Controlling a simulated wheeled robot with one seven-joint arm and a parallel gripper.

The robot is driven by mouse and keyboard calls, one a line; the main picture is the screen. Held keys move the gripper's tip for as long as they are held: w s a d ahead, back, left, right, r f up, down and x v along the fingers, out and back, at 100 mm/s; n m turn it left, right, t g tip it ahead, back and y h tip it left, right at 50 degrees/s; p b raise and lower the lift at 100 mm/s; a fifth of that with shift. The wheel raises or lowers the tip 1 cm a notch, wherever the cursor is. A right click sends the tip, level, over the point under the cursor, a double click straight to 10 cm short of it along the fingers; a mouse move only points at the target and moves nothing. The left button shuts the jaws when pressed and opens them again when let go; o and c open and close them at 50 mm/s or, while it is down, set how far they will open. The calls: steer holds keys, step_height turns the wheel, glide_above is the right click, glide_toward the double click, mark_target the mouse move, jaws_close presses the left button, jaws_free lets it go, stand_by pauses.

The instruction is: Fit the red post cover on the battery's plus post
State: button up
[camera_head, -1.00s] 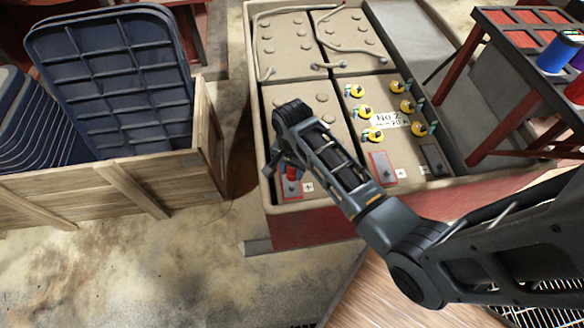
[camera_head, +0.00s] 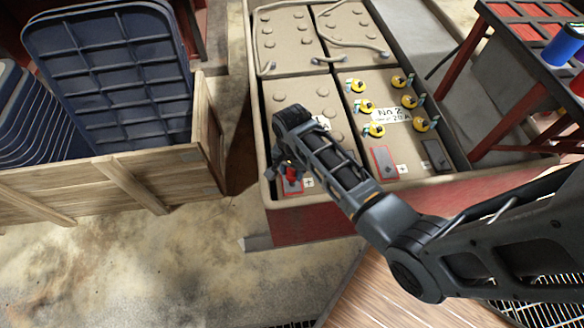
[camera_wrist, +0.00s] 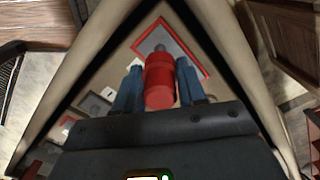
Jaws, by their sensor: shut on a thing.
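My gripper (camera_head: 284,168) is shut on the red post cover (camera_wrist: 160,84), which sits between its two blue fingers in the wrist view. Behind the cover, a grey post (camera_wrist: 160,48) stands inside a red-outlined square (camera_wrist: 178,37) on the tan battery top. In the head view the gripper is over the front left corner of the near left battery (camera_head: 290,95), by a red-outlined plate (camera_head: 291,186) with a plus mark. The cover's far end lines up roughly with the post; I cannot tell whether they touch.
The near right battery (camera_head: 400,148) has several yellow caps and its own red-outlined plus plate. A wooden crate (camera_head: 120,180) with dark blue cases stands at left. A red-framed table (camera_head: 490,100) stands at right. The battery tray's raised rim (camera_head: 350,193) runs close in front.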

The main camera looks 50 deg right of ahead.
steer(key=shift+f+b, duration=0.95)
steer(key=shift+f, duration=1.2)
steer(key=o, duration=1.2)
steer(key=shift+c, duration=0.2)
step_height(320, 180, up, 8)
steer(key=shift+f+p, duration=0.15)
steer(key=shift+p, duration=0.7)
